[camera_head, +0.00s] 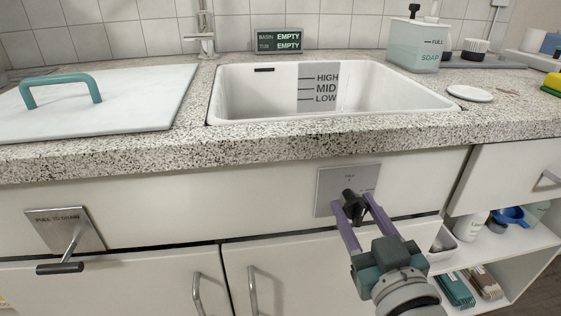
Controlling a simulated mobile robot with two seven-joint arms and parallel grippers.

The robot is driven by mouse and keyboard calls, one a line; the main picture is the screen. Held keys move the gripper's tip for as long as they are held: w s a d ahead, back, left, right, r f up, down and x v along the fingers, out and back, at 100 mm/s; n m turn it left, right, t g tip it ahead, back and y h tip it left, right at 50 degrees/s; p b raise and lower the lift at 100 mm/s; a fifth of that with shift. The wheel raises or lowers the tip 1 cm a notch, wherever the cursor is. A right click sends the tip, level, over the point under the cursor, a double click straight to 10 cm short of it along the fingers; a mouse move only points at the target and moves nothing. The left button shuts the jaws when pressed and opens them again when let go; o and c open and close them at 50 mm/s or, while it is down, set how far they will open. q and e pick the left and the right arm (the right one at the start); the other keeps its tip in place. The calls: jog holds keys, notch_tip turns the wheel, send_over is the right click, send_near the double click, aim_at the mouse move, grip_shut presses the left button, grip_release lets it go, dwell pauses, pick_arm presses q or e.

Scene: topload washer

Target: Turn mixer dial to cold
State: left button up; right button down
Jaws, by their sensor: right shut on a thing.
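The mixer dial (350,196) is a small black knob on a grey metal plate (328,187) on the cabinet front below the basin. Small lettering on the plate is too small to read surely. My right gripper (354,206) reaches up from the lower right, its purple fingers on either side of the dial and shut on it. The fingers hide part of the dial, so I cannot tell its exact setting. My left gripper is not in view.
Above is a white basin (235,108) marked HIGH, MID, LOW. A display (278,40) reads EMPTY twice. A "PULL TO DRAIN" lever (62,267) sticks out at the left. Cabinet handles (252,290) and an open shelf (495,245) lie below.

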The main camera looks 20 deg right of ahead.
jog(key=shift+n, duration=0.5)
jog(key=shift+c, duration=1.7)
grip_release()
jog(key=p+v, duration=0.1)
jog(key=v, duration=0.9)
jog(key=shift+p, duration=0.35)
jog(key=shift+w, duration=0.1)
